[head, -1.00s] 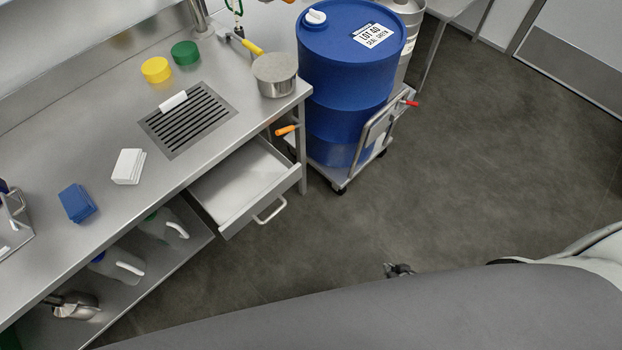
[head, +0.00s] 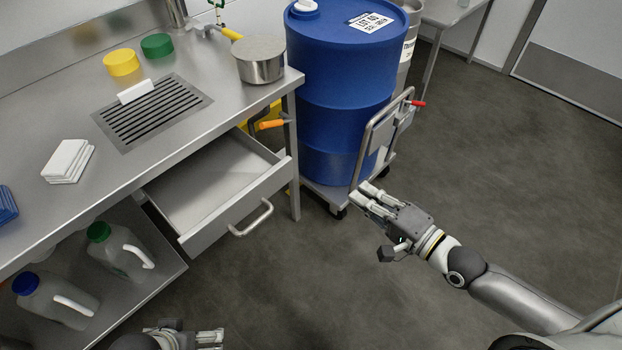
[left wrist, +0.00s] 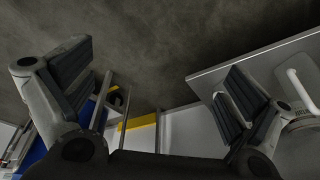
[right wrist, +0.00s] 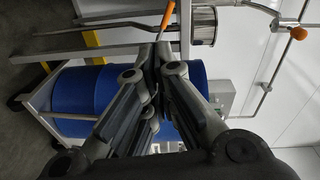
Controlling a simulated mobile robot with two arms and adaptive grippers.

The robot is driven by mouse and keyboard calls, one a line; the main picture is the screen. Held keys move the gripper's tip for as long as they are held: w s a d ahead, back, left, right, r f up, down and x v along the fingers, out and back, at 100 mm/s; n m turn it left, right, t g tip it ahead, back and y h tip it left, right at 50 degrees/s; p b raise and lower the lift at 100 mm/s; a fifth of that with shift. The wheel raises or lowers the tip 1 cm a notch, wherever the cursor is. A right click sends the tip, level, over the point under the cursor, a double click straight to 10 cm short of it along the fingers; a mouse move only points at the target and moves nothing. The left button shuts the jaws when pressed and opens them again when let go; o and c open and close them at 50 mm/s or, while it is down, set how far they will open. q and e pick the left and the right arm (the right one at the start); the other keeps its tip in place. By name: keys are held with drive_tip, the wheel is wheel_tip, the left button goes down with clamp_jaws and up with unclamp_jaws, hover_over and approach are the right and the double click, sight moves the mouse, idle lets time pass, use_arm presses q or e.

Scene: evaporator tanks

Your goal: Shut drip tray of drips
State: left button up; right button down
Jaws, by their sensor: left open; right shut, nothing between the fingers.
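The drip tray (head: 216,212) is a grey metal drawer pulled out below the counter, with a bar handle (head: 252,218) on its front. Its pale, bare inside shows. My right gripper (head: 368,196) is shut and empty, to the right of the tray and clear of its handle, in front of the blue drum's trolley. Its closed fingers (right wrist: 156,62) fill the middle of the right wrist view. My left gripper (head: 212,338) shows partly at the bottom edge, below the tray and apart from it. In the left wrist view its fingers (left wrist: 160,88) are spread with nothing between them.
A blue drum (head: 345,90) stands on a trolley (head: 376,140) right of the counter. An orange-handled valve (head: 271,124) is near the counter's leg. Jugs (head: 118,250) stand on the lower shelf. A pot (head: 260,62) is on top. The floor on the right is clear.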

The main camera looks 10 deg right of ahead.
use_arm(q)
drive_tip(key=w+d+r+t+h+b, duration=0.1)
drive_tip(key=w+d+r+t+b, duration=0.2)
drive_tip(key=w, duration=0.5)
drive_tip(key=shift+w+r+t, duration=0.2)
drive_tip(key=shift+r+t, duration=0.6)
drive_tip(key=shift+t, duration=0.3)
use_arm(e)
drive_tip(key=w+a+r+y, duration=0.1)
drive_tip(key=w+a+r, duration=0.1)
drive_tip(key=w+a, duration=0.7)
drive_tip(key=shift+w+a+m, duration=0.3)
drive_tip(key=shift+w+a, duration=0.1)
drive_tip(key=shift+a, duration=0.2)
